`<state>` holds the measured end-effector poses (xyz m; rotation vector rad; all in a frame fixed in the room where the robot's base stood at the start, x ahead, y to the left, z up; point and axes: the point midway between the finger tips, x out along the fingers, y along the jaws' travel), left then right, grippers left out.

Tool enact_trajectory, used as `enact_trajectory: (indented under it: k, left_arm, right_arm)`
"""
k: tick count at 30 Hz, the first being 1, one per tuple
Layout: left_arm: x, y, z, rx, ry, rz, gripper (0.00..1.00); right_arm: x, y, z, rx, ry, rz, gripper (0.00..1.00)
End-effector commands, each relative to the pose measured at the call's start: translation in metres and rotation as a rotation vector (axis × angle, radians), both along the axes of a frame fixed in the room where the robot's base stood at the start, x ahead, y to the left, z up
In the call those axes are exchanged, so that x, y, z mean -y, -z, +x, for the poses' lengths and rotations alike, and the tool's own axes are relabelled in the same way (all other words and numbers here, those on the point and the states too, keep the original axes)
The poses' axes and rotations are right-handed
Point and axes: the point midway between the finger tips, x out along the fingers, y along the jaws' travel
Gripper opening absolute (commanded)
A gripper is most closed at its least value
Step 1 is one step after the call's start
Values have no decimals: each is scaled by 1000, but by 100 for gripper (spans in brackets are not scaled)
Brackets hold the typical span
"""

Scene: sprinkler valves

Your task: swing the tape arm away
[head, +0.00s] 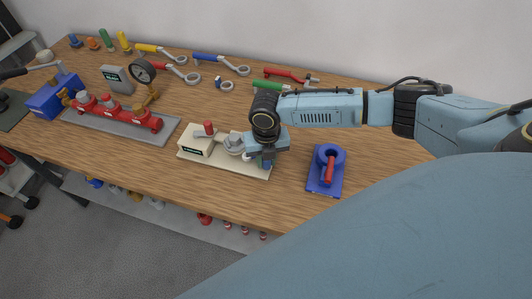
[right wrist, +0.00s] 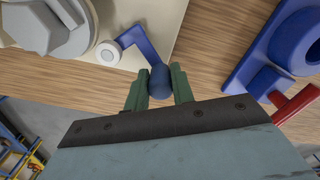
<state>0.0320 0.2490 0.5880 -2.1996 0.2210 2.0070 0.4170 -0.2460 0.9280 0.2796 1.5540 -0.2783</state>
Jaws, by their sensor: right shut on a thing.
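The cream tape station (head: 225,162) lies on the wooden bench, with a box, a red knob and a grey round fitting on its plate. Its blue tape arm (right wrist: 138,40) shows in the right wrist view as a bent bar. It runs from a white round pivot (right wrist: 108,53) at the plate's edge to a dark blue knob (right wrist: 159,80). My right gripper (right wrist: 158,85) has its green fingers on both sides of this knob and is shut on it. In the head view my right gripper (head: 267,161) hides most of the arm. My left gripper is out of view.
A blue fixture (head: 314,181) with a red handle stands close to the right of my gripper. A red manifold (head: 112,112) on a grey plate lies to the left. Several wrenches and a gauge (head: 143,71) stand behind. Bare wood lies in front of the station.

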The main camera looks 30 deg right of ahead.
Motion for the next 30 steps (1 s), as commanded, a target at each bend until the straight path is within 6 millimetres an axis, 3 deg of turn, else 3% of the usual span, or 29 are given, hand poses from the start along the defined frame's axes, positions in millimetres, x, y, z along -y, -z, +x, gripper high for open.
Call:
enact_trajectory:
  k: [2,3,7,16,20,30]
  left_arm:
    - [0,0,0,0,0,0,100]
    - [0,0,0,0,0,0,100]
    - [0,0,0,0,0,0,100]
    - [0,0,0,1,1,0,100]
    - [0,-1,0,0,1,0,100]
    - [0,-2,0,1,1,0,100]
  right_arm:
    - [1,-1,1,4,-1,-1,1]
    - [1,-1,1,4,-1,-1,28]
    - [1,-1,1,3,0,-2,45]
    - [0,-1,1,2,0,-1,46]
    - [1,-12,1,3,1,0,46]
    - [1,-85,2,7,-1,-1,46]
